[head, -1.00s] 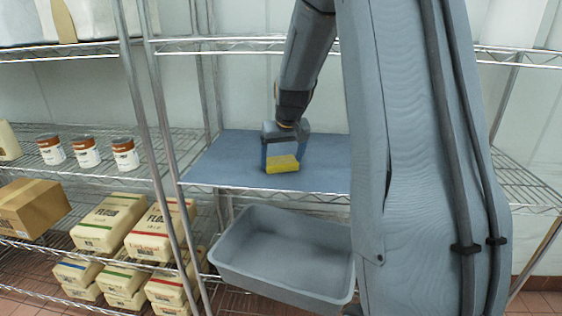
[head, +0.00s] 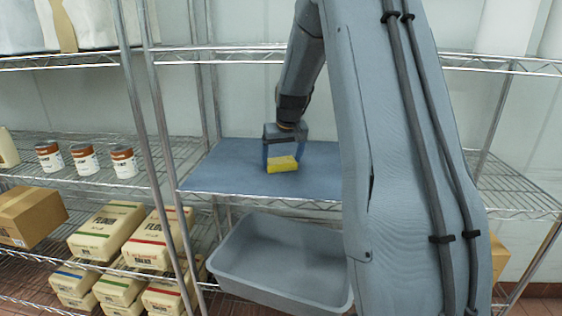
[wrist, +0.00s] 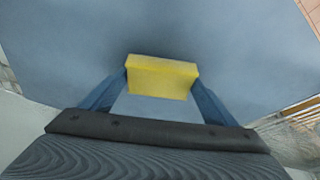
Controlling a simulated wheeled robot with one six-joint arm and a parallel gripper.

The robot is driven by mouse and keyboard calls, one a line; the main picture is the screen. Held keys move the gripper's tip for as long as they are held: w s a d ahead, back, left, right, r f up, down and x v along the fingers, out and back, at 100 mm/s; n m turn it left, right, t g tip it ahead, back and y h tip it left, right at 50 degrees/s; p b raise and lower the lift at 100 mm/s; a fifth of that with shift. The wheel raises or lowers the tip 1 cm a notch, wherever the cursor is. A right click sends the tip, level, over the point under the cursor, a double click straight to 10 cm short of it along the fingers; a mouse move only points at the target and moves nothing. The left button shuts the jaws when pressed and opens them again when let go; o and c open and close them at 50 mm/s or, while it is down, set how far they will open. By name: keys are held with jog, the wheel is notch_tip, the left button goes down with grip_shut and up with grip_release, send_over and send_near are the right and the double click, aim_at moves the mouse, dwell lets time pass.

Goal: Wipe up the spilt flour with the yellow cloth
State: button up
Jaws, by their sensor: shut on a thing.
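The yellow cloth (head: 283,164) is a folded block between the fingers of my gripper (head: 282,158), low over the blue-grey shelf mat (head: 220,172). In the wrist view the cloth (wrist: 162,76) sits between the two blue fingertips of my gripper (wrist: 162,88), which is shut on it. I cannot tell for sure whether the cloth touches the mat. No flour shows clearly on the visible mat; the part at the right is hidden behind my arm in the head view.
A grey bin (head: 280,262) sits below the mat. A shelf post (head: 160,120) stands just left of the mat. Cans (head: 84,160), flour bags (head: 105,232) and a cardboard box (head: 30,214) fill the shelves at left. The wire shelf (head: 515,185) at right looks clear.

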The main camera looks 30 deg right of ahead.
aim_at(277, 183)
jog(key=shift+w+d, duration=0.1)
jog(key=shift+d, duration=0.05)
jog(key=shift+s+a+p, duration=0.2)
jog(key=shift+s+p, duration=0.15)
jog(key=shift+p, duration=0.05)
jog(key=shift+c, duration=0.3)
jog(key=shift+s+a+f+p, duration=0.1)
jog(key=shift+s+a+p, duration=0.25)
jog(key=shift+s+a, duration=0.4)
jog(key=shift+s+a+f+p, duration=0.1)
jog(key=shift+s+a+p, duration=0.3)
jog(key=shift+s, duration=0.6)
jog(key=shift+s+a+f, duration=0.15)
jog(key=shift+s+a, duration=0.45)
jog(key=shift+s, duration=0.2)
jog(key=shift+s+a+p, duration=0.4)
jog(key=shift+s+a, duration=0.1)
jog(key=shift+s, duration=0.25)
jog(key=shift+s+a+p, duration=0.4)
jog(key=shift+s+a, duration=0.1)
jog(key=shift+s, duration=0.25)
jog(key=shift+w+d+r+p, duration=0.1)
jog(key=shift+w+r+p, duration=0.05)
jog(key=shift+r+p, duration=1.2)
jog(key=shift+w+r+p, duration=0.1)
jog(key=shift+r+p, duration=0.75)
jog(key=shift+r, duration=1)
jog(key=shift+r, duration=0.1)
